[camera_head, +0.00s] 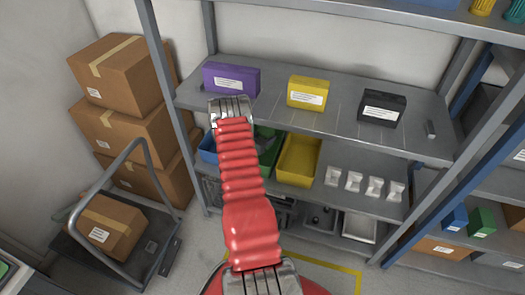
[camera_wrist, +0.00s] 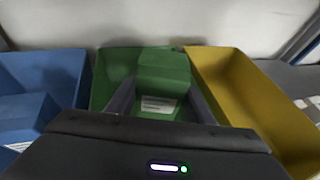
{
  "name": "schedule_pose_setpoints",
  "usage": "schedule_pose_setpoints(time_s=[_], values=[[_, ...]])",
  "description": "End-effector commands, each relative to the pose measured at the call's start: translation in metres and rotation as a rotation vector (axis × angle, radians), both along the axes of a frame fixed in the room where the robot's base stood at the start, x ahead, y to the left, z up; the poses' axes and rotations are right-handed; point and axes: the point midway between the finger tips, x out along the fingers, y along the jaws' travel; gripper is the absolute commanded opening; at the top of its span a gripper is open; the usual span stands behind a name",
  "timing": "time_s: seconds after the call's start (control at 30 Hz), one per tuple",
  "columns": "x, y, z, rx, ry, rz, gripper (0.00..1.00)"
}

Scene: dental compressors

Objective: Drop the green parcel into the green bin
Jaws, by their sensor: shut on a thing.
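The green parcel (camera_wrist: 163,72), a box with a white label, is held between the two fingers of my gripper (camera_wrist: 162,92) in the wrist view. It is over the opening of the green bin (camera_wrist: 108,66); I cannot tell how far it is above the floor of the bin. In the head view the green bin (camera_head: 269,160) stands on the middle shelf, partly hidden by my red arm. A bit of green (camera_head: 264,132) that may be the parcel shows behind the arm. My gripper itself is hidden there.
The blue bin (camera_wrist: 75,68), with a blue parcel (camera_wrist: 28,112) in it, is left of the green bin. The empty yellow bin (camera_wrist: 215,65) is right. Purple (camera_head: 231,79), yellow (camera_head: 307,92) and black (camera_head: 382,107) boxes stand on the shelf above (camera_head: 340,125).

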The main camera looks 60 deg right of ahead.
Motion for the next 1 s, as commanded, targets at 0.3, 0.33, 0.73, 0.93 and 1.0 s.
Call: schedule_pose_setpoints(time_s=[0.3, 0.33, 0.73, 0.93, 1.0], values=[[-0.0002, -0.0003, -0.0006, 0.0, -0.001, 0.0, 0.49], [-0.0002, -0.0003, -0.0006, 0.0, 0.0, 0.0, 0.52], [-0.0006, 0.0, -0.001, 0.001, 0.0, -0.001, 0.69], [0.0, 0.0031, -0.0001, 0.001, 0.0, -0.001, 0.69], [0.0006, 0.007, 0.0013, 0.002, 0.001, -0.001, 0.69]])
